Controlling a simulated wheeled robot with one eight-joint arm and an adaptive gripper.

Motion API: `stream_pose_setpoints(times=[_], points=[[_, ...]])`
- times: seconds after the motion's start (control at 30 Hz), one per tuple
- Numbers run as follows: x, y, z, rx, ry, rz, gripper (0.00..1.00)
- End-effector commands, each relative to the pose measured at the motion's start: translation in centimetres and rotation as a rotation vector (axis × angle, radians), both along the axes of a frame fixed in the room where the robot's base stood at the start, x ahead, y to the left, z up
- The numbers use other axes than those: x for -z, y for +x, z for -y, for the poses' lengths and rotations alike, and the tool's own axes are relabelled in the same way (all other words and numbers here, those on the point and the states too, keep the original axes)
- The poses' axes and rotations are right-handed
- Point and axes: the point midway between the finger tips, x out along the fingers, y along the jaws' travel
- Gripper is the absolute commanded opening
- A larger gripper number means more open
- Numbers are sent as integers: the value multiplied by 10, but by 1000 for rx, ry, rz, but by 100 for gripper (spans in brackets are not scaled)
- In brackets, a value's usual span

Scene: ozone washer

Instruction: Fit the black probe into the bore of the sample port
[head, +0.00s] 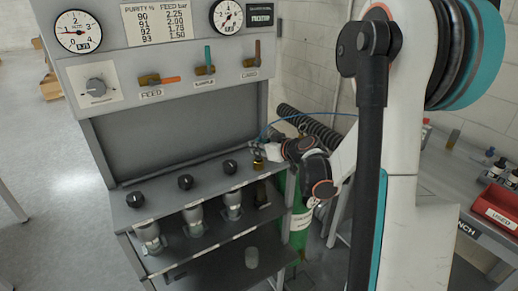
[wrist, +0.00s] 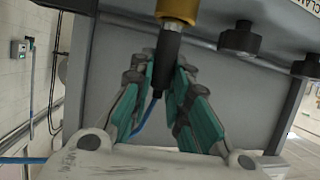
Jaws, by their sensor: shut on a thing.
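The black probe (wrist: 168,58) stands between the teal-padded fingers of my gripper (wrist: 166,88) in the wrist view. The gripper is shut on it, and a blue cable (wrist: 149,112) trails from the probe. The probe's far end meets a brass fitting (wrist: 176,10), which looks like the sample port. The bore is hidden, so I cannot tell whether the tip is inside or only against it. In the head view my gripper (head: 265,150) is at the right end of the grey shelf, just above a small brass piece (head: 258,164). The probe is too small to make out there.
The panel above carries gauges (head: 79,31) and valve levers (head: 204,69). A green cylinder (head: 298,222) stands close to the right. A side bench holds a red bin (head: 497,205).

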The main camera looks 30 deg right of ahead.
Motion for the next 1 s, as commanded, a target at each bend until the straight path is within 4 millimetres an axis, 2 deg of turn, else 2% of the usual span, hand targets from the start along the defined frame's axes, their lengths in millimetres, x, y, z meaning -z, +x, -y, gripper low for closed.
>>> stream_pose_setpoints(times=[0.3, 0.33, 0.4, 0.83, 1.0], points=[[3, 0, 0, 0, 0, 0, 0], [2, 0, 0, 0, 0, 0, 21], [2, 0, 0, 0, 0, 0, 36], [-3, 0, 0, 0, 0, 0, 36], [-13, -25, 5, 3, 0, 0, 36]])
